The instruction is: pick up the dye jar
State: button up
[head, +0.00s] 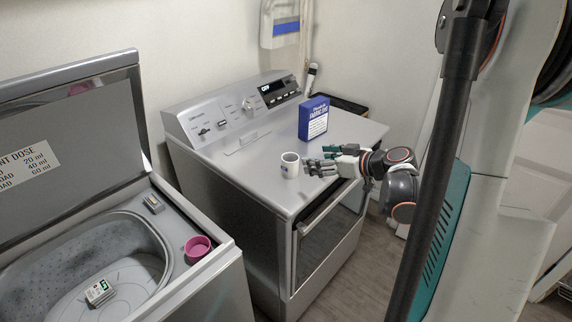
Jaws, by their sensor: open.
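A small white cylindrical jar (290,165), which I take as the dye jar, stands upright on the dryer's grey top near its front edge. It looks open at the top, with a small dark mark on its side. My gripper (317,160) is just right of the jar, over the dryer top, with its fingers pointing left toward it. The fingers are apart and hold nothing. A narrow gap seems to lie between fingertips and jar; whether they touch is hard to tell.
A blue box (314,119) with printed text stands behind my gripper on the dryer (239,178). On the left is an open topload washer (211,256) with a pink cup (197,247) on its rim and a small labelled item (99,292) inside. The dryer top left of the jar is clear.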

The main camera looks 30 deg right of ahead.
aim_at(297, 163)
jog(key=x, duration=0.2)
jog(key=b+x, duration=0.1)
jog(key=x, duration=0.2)
jog(key=b+x, duration=0.1)
jog(key=x, duration=0.2)
jog(key=shift+w+d+f, duration=0.1)
jog(key=shift+d+f, duration=0.1)
jog(key=shift+f, duration=0.2)
jog(key=w+f+b, duration=0.1)
jog(key=w+a+f, duration=0.1)
jog(key=w+f+b, duration=0.1)
jog(key=shift+w+a+f+b, duration=0.1)
jog(key=shift+w+a+b, duration=0.25)
jog(key=shift+a, duration=0.05)
jog(key=shift+w, duration=0.2)
jog(key=c, duration=1.2)
